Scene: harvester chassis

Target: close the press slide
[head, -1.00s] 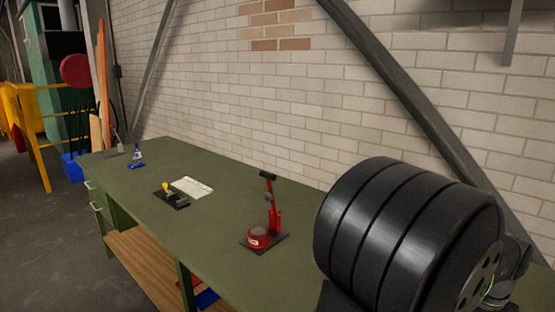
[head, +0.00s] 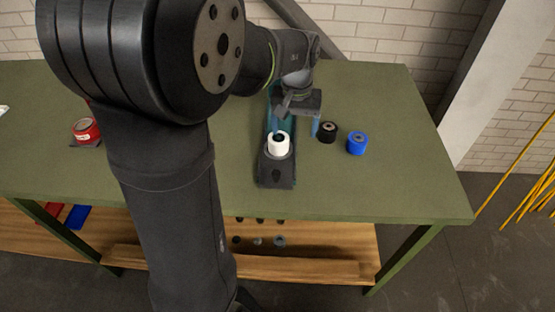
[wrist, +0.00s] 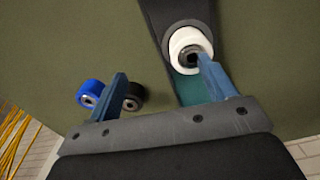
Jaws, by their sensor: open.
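The press (head: 276,172) is a long dark base lying on the green bench, with a teal strip (wrist: 188,88) along its far part. A white roller (head: 279,144) with a dark centre sits on it; it also shows in the wrist view (wrist: 180,43). My gripper (head: 295,128) is open over the far part of the press. In the wrist view, the right blue finger of my gripper (wrist: 160,68) overlaps the white roller's edge; I cannot tell if it touches. The left finger is beside the press, near a black roller. Which part slides is unclear.
A black roller (head: 327,132) and a blue roller (head: 357,143) stand on the bench right of the press. A red round item (head: 86,130) is at the left. The green bench (head: 410,180) is clear at the right front. A brick wall (head: 390,40) stands behind.

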